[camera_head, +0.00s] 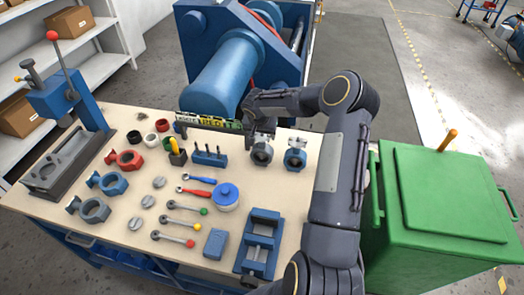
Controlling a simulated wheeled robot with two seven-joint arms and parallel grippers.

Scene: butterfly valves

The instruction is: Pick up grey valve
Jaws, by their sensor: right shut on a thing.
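The grey valve (262,153) is at the back right of the workbench, with its round opening facing me. My right gripper (261,131) reaches down over it from above and is shut on its upper part. The fingertips are small and partly hidden here. I cannot tell whether the valve still touches the bench. A similar valve with blue parts (294,158) stands just to its right. My left gripper is not in view.
Blue and red valve bodies (113,183), lever handles (182,206), a blue round container (226,196) and a blue vise (259,243) lie on the workbench (130,238). A lever press (66,95) stands left. A green bin (450,190) stands right.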

